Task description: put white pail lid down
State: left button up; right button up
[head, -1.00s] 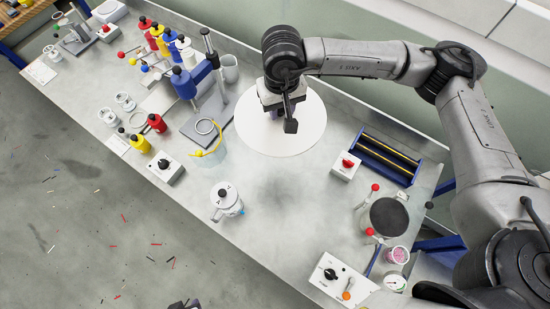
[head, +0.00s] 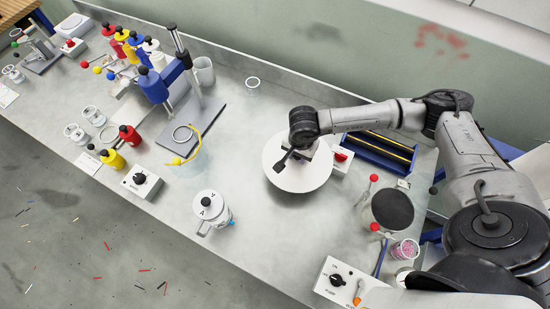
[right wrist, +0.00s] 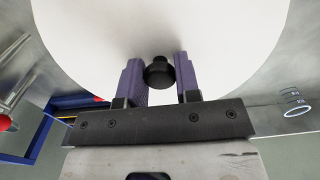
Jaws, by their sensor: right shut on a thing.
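The white pail lid (head: 312,182) is a large white disc over the right half of the bench, beside the white box with the red knob. My right gripper (head: 296,158) is above the lid and partly hides it. In the right wrist view, the purple fingers (right wrist: 160,78) are shut on the lid's black knob (right wrist: 158,70), and the white disc (right wrist: 100,35) spreads out beyond them. Whether the lid touches the bench or hangs just above it, I cannot tell. A clear pail (head: 192,168) with a yellow handle stands left of the lid. My left gripper is not in view.
A white box with a red knob (head: 341,158) and a blue rack (head: 378,154) are close to the lid's right. A dark round plate (head: 393,208) lies further right. A white lidded jug (head: 211,211) is front left. The bench (head: 265,235) is bare in front.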

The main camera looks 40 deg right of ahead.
aim_at(275, 150)
jog(key=w+a+f, duration=0.1)
jog(key=w, duration=0.1)
jog(key=w+a+f, duration=0.1)
jog(key=w+f, duration=0.1)
jog(key=w, duration=0.1)
jog(key=w+a+f, duration=0.1)
jog(key=w, duration=0.1)
jog(key=shift+w+f, duration=0.15)
jog(key=shift+f, duration=2.15)
jog(key=shift+f, duration=0.1)
jog(key=o, duration=1)
